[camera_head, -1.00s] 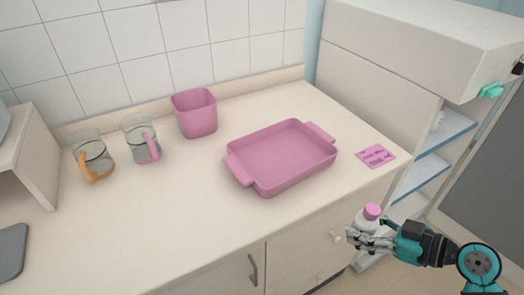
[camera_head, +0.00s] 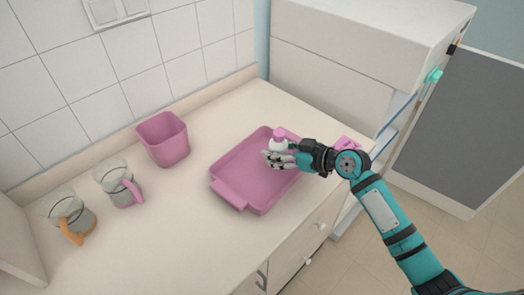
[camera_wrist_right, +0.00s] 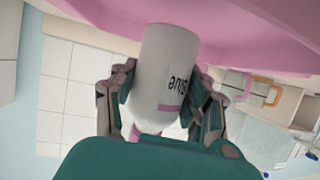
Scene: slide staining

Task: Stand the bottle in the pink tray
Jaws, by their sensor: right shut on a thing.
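The pink tray (camera_head: 228,176) lies on the counter in the head view. My right gripper (camera_head: 280,157) is over the tray's far right part, shut on the white bottle (camera_head: 278,145). The bottle's pink cap (camera_head: 279,132) shows above the fingers. In the right wrist view the white bottle (camera_wrist_right: 168,75) with dark lettering is between the two fingers (camera_wrist_right: 165,95), and the pink tray (camera_wrist_right: 220,20) is close beyond it. The bottle's base is hidden in the head view, so I cannot tell whether it touches the tray floor. My left gripper is not in view.
A pink bin (camera_head: 163,140), a jug with a pink handle (camera_head: 118,183) and a jug with an orange handle (camera_head: 70,215) stand left of the tray. A pink card (camera_head: 347,144) lies right of it. The front left counter is clear.

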